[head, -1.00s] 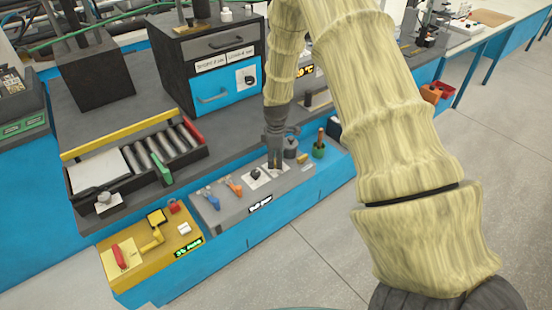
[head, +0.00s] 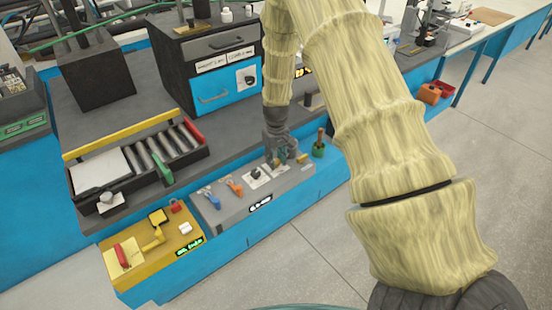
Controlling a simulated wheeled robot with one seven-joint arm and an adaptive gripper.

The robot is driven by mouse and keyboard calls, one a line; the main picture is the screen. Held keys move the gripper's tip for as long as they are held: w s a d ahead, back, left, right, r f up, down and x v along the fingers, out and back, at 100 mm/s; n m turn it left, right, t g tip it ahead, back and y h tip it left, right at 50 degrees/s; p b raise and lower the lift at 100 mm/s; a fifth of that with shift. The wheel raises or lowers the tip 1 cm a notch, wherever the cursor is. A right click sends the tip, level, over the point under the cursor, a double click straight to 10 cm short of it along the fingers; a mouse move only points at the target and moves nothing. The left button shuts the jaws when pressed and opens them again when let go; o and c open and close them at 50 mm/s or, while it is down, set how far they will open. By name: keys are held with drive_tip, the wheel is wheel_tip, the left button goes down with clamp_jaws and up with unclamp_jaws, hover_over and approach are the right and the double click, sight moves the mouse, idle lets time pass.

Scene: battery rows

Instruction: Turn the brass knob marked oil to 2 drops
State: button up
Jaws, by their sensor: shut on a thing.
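The grey control box (head: 215,215) stands at the front of the bench. Its top carries a blue lever (head: 210,196), an orange lever (head: 235,186) and a dark knob on a white plate (head: 255,172). My gripper (head: 282,163) points down at the right part of this box, over a second white plate (head: 281,173). It is shut on a small knob there, which the fingers mostly hide. The knob's brass colour, its oil marking and its pointer cannot be made out. A small yellow-brown piece (head: 304,159) shows just right of the gripper. The box's front label (head: 261,204) is too small to read.
A yellow box (head: 135,270) with a red handle and a yellow lever stands at the left front. A tray of rollers (head: 118,185) and a blue-fronted cabinet (head: 222,92) stand behind. The floor at right is clear.

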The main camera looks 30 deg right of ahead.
sight(276, 161)
drive_tip(key=m, duration=0.4)
drive_tip(key=shift+w+r+m, duration=0.1)
drive_tip(key=shift+m, duration=0.2)
drive_tip(key=shift+d+m+p, duration=0.1)
drive_tip(key=shift+m+p, duration=0.35)
drive_tip(key=shift+m, duration=1.45)
drive_tip(key=o, duration=0.8)
drive_tip(key=shift+o, duration=1.3)
wheel_tip(276, 161, up, 12)
